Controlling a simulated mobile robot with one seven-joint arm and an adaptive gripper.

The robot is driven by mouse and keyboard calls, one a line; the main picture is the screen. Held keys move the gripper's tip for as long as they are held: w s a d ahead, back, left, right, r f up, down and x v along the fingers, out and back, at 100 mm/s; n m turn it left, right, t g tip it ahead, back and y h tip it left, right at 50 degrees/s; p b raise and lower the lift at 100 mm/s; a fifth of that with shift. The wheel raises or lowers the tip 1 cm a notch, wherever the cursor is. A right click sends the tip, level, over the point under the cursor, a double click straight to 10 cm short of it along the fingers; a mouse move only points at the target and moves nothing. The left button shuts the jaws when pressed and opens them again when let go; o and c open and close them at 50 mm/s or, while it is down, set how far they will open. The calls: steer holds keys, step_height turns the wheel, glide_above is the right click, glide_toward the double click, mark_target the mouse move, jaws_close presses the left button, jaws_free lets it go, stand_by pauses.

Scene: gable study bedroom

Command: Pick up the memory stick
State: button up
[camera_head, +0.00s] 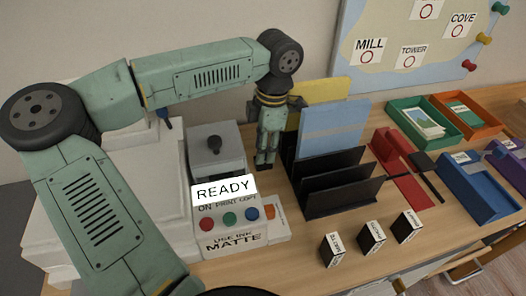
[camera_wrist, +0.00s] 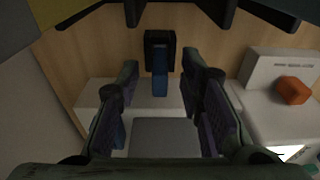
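A narrow blue piece (camera_wrist: 160,82), probably the memory stick, shows in the wrist view. Its upper end meets a small black block (camera_wrist: 151,42), and its lower end lies at the edge of a pale surface. My gripper (camera_head: 265,165) points down between the printer-like machine and the black rack. Its fingers are apart, with the blue piece visible between and beyond them. I see nothing held. I cannot tell whether the fingers touch the piece. My gripper hides this spot in the head view.
The white machine (camera_head: 240,226) with coloured buttons and a READY sign (camera_head: 224,189) stands left of my gripper. The black rack (camera_head: 335,185) with upright folders is close on the right. Small dark blocks (camera_head: 371,238) stand in front.

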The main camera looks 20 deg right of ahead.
steer(key=shift+f, duration=0.2)
jaws_close()
stand_by(0.3)
steer(key=shift+r, duration=0.15)
